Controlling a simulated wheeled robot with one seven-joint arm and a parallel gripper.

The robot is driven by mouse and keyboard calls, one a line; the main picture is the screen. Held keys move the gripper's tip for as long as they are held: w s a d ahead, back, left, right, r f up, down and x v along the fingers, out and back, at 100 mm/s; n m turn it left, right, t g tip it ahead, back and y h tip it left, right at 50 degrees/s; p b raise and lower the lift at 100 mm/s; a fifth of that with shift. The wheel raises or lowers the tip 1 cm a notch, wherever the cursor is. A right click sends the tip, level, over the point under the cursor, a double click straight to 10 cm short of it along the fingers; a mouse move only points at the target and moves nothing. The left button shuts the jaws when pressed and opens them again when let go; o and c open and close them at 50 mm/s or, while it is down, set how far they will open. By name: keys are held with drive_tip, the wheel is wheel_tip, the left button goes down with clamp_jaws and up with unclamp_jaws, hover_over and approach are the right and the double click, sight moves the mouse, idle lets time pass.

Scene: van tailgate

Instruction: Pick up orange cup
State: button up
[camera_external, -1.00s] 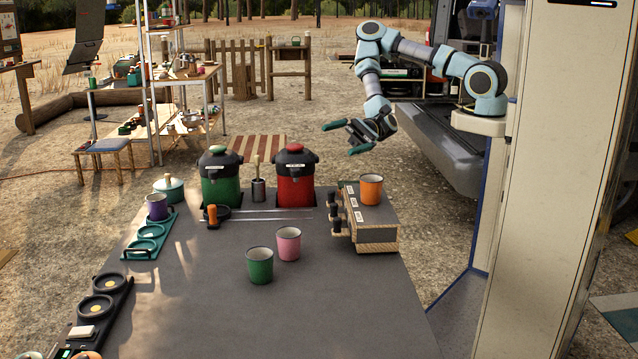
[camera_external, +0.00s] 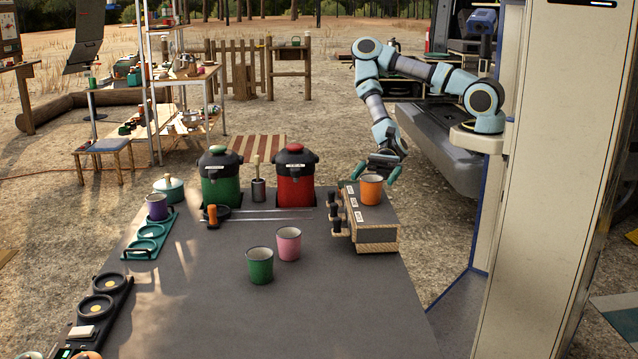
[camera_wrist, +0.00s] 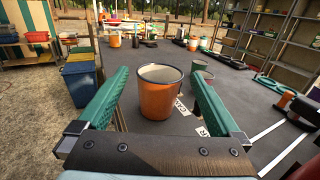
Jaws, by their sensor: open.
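The orange cup (camera_external: 371,189) stands upright on top of the small box with dark knobs (camera_external: 375,217), at the right side of the table. My gripper (camera_external: 377,173) is open just behind and around the cup in the external view. In the wrist view the orange cup (camera_wrist: 160,95) sits centred between the two green fingers of my gripper (camera_wrist: 158,98), with a gap on each side. The fingers are apart and hold nothing. I cannot tell how far down the cup they reach.
A green cup (camera_external: 260,265) and a pink cup (camera_external: 288,243) stand on the grey table (camera_external: 290,325), left of the box. A red urn (camera_external: 295,178) and a green urn (camera_external: 220,178) stand at the back. The table's front is clear.

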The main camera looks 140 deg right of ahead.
sight(369, 184)
drive_tip(key=shift+p+x, duration=1.35)
drive_tip(key=shift+x, duration=1.45)
drive_tip(key=shift+f, duration=0.2)
drive_tip(key=shift+c, duration=0.2)
drive_tip(key=c, duration=1.3)
